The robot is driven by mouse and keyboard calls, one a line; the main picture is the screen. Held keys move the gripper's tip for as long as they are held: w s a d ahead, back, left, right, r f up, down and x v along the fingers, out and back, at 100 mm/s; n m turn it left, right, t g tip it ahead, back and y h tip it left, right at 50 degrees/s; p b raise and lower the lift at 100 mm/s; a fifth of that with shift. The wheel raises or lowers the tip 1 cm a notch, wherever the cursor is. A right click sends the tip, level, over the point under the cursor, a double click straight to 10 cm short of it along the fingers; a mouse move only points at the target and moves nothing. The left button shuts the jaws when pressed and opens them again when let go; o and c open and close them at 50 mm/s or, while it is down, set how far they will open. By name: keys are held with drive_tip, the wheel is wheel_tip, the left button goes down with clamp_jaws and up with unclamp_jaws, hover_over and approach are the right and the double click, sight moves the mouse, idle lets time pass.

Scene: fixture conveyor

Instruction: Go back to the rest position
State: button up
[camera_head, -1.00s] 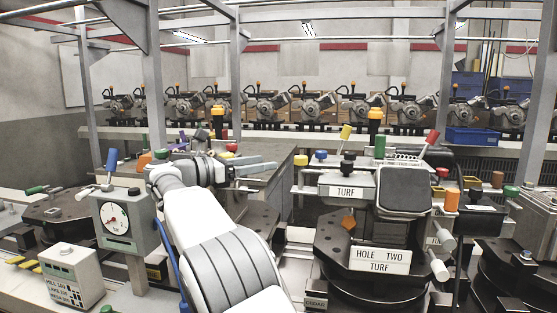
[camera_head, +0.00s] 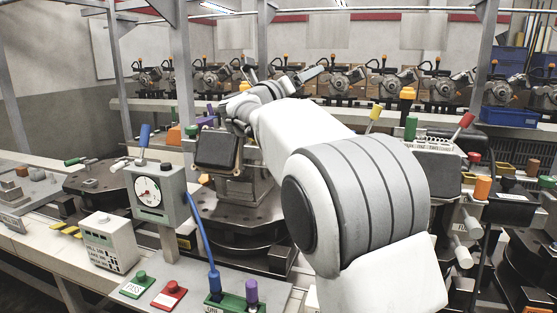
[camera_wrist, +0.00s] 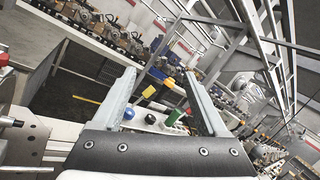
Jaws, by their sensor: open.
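In the head view, my white and grey arm stretches up from the lower right, and my gripper (camera_head: 284,74) is at its far end, above the back of the work counter. The fingers are small and partly hidden by the wrist. In the wrist view, my gripper (camera_wrist: 161,76) has its two fingers spread wide, with nothing between them. Beyond the fingers, a green knob (camera_wrist: 174,117) and a blue knob (camera_wrist: 129,113) show on the counter. No marked rest spot is visible.
A fixture with a dark square plate (camera_head: 216,150) stands left of my arm. A pressure gauge box (camera_head: 150,192), a small white box (camera_head: 109,241) and a green and a red button (camera_head: 170,289) are nearer. My arm hides much of the right-hand fixture. Several machines line the back.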

drive_tip(key=s+r+n+t+y+p, duration=0.2)
drive_tip(key=s+r+n+t+y, duration=0.15)
drive_tip(key=r+n+y, duration=0.6)
drive_tip(key=s+f+n+g+y+p, duration=0.2)
drive_tip(key=s+f+n+y, duration=0.35)
drive_tip(key=n, duration=0.75)
drive_tip(key=s+d+f+n+g+p, duration=0.1)
drive_tip(key=s+f+n+g, duration=0.3)
drive_tip(key=s+f, duration=0.4)
drive_tip(key=s+d+f+n+g+h+p, duration=0.1)
drive_tip(key=s+d+f+n+g, duration=0.3)
drive_tip(key=s, duration=1.1)
drive_tip(key=s+d+f+n+g+h+p, duration=0.1)
drive_tip(key=s+d+f+n+g+p, duration=0.1)
drive_tip(key=s+f+n+g, duration=0.2)
drive_tip(key=s+f+n, duration=0.3)
drive_tip(key=s+f, duration=0.4)
drive_tip(key=f, duration=0.2)
drive_tip(key=shift+s+d, duration=0.35)
